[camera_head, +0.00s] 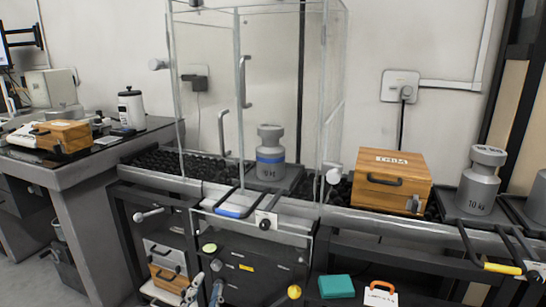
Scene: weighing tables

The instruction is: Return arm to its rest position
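My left gripper (206,287) shows at the bottom edge, left of centre. Only its grey fingertips are in frame, standing apart with nothing seen between them. The rest of that gripper and arm is cut off by the frame edge. It is in front of the bench's dark lower shelving, below the glass case. My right gripper and arm are not in view.
A glass case (240,95) holds a grey, blue-banded weight (270,160). A wooden box (391,180) and a 10 kg weight (481,182) stand right of it. A teal box (336,286) is low in front. Another table (75,170) stands left.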

